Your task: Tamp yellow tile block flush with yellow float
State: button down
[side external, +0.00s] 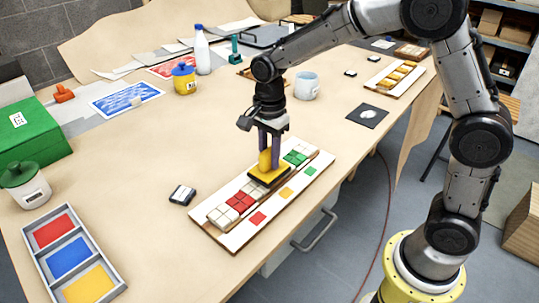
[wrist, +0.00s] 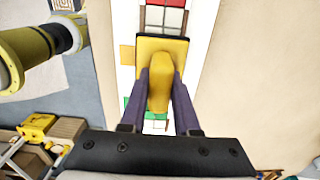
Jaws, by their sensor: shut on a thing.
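My gripper (side external: 270,143) points down over the mosaic panel, its two purple fingers shut on the handle of the yellow float (side external: 267,163). In the wrist view my gripper (wrist: 160,82) grips the float's yellow handle (wrist: 160,65), with the float's flat plate (wrist: 147,46) below. The plate lies over the tile row of the white panel (side external: 209,229), between the red and white tiles and the green tile block (side external: 294,158). The float appears to rest on the row, but contact is unclear. The yellow tile block is not visible; the float may cover it.
The red tile block (side external: 240,201) sits left of the float, and a yellow marker (side external: 286,192) is on the panel's front strip. A three-colour tray (side external: 70,258) is at front left.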

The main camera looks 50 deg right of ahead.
jog(key=shift+f, duration=0.95)
dwell(2.0)
jog(key=shift+r, duration=3.7)
